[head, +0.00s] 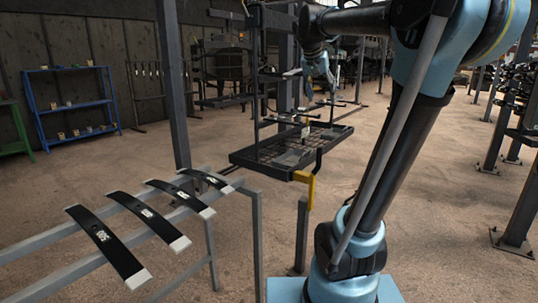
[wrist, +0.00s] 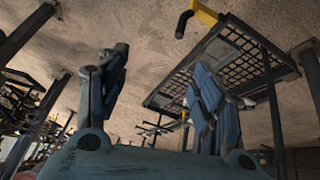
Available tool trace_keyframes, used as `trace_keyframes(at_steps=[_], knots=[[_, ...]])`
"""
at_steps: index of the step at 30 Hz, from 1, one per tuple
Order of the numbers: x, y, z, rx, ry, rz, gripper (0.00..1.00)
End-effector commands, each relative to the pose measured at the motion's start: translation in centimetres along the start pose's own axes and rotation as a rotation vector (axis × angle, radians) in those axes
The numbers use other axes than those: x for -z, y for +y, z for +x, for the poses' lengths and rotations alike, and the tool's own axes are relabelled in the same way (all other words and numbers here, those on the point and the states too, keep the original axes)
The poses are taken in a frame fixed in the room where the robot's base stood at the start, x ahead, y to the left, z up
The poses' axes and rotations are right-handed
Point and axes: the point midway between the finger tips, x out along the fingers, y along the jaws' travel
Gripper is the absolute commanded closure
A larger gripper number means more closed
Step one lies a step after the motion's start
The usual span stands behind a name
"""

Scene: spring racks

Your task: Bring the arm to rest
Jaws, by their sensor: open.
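My arm (head: 375,190) rises from its light-blue base at the lower right of the head view and reaches over the top of the picture. My gripper (head: 320,75) hangs in front of the black rack cart (head: 255,158), small and partly lost against the dark background. In the wrist view my gripper (wrist: 163,80) shows two blue fingers set wide apart, with nothing between them. The cart's mesh deck (wrist: 225,65) shows behind the right finger. I see no contact between the fingers and the cart.
Several dark leaf springs (head: 102,237) with pale ends lie across a grey rail rack (head: 60,240) at left. A yellow handle (head: 306,180) sticks out from the cart's near corner. A blue shelf (head: 75,108) stands far left. Grey posts (head: 520,205) stand at right. Open floor (head: 110,165) lies between.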

Motion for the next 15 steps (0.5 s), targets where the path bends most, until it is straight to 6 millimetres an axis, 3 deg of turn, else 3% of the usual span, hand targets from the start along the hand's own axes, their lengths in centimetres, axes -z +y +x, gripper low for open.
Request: trace_keyframes(at_steps=[1,6,15], knots=[[-2.3,0.9,0.9,0.006,-0.019,-0.015,0.40],[-9.5,3.2,4.0,0.037,-0.082,-0.083,0.40],[-23.0,6.0,9.8,0.114,-0.179,-0.205,0.40]])
